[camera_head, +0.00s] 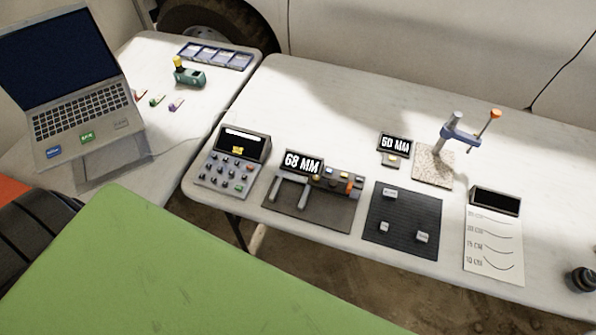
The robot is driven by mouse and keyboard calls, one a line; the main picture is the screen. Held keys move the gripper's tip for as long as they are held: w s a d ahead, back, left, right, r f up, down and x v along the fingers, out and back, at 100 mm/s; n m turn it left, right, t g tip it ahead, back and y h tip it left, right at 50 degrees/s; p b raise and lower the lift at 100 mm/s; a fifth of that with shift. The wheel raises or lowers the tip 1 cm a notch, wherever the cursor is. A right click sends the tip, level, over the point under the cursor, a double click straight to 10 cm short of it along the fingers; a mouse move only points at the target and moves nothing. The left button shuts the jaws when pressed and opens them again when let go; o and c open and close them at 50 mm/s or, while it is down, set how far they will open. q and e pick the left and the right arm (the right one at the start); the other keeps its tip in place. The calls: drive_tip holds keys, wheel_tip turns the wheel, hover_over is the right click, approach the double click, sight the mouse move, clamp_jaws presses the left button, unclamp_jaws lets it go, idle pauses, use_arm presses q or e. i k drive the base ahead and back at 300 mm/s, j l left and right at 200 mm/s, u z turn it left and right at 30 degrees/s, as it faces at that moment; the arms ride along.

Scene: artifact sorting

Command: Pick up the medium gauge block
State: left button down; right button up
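Several small grey metal blocks lie on or near a black ridged mat (376,211) on the white table. One block (389,192) is at the mat's upper left, one (384,227) at its lower left, and one (422,237) at its lower right. They look close in size; I cannot tell for certain which is the medium gauge block. A small item sits below the "60 MM" display (394,143), just behind the mat. Neither of my grippers shows in the head view.
Left of the mat are a "68 MM" measuring device (338,214) and a keypad unit (232,178). Behind it stands a clamp-like stand (460,135); to the right lies a chart (490,250). A laptop (70,90) is at left. A large green surface (150,270) fills the foreground.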

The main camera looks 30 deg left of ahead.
sight(422, 237)
drive_tip(key=u, duration=0.7)
drive_tip(key=z, duration=1.2)
